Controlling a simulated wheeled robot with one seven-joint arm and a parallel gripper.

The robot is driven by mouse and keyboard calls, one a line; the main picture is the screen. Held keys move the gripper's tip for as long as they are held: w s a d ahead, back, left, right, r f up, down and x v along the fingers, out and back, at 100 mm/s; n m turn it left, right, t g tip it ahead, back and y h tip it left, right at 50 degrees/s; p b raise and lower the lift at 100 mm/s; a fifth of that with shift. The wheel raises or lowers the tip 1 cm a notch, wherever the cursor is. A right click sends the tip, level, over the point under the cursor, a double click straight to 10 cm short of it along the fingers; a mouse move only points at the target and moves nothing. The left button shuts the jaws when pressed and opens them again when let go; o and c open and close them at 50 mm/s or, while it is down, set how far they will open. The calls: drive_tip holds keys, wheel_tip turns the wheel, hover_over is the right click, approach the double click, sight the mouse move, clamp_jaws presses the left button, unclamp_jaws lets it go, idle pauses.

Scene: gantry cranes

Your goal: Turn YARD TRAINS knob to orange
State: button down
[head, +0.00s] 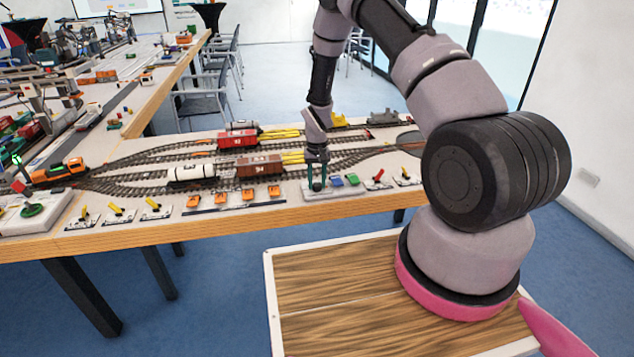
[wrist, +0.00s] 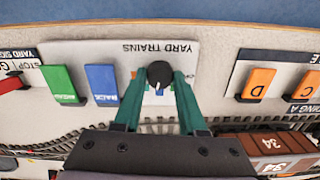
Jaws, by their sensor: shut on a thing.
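The YARD TRAINS panel (wrist: 212,62) is a pale plate near the table's front edge, its lettering upside down in the wrist view. Its round black knob (wrist: 159,73) has a white pointer line, which points down in that view, towards a blue mark. An orange mark (wrist: 133,75) shows just left of the knob. My gripper (wrist: 159,78) has green fingers, one on each side of the knob, and is shut on it.
A green lever (wrist: 60,83) and a blue lever (wrist: 102,83) stand beside the knob. Orange levers (wrist: 257,84) are on the other side. Tracks with a brown wagon (head: 258,166) and a white tank wagon (head: 192,172) run behind.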

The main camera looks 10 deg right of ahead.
sight(317, 184)
drive_tip(key=m, duration=1.2)
drive_tip(key=shift+m, duration=0.4)
idle(0.3)
drive_tip(key=shift+c, duration=2.3)
unclamp_jaws()
drive_tip(key=shift+r, duration=0.1)
wheel_tip(317, 184, up, 11)
drive_tip(key=shift+f, duration=0.2)
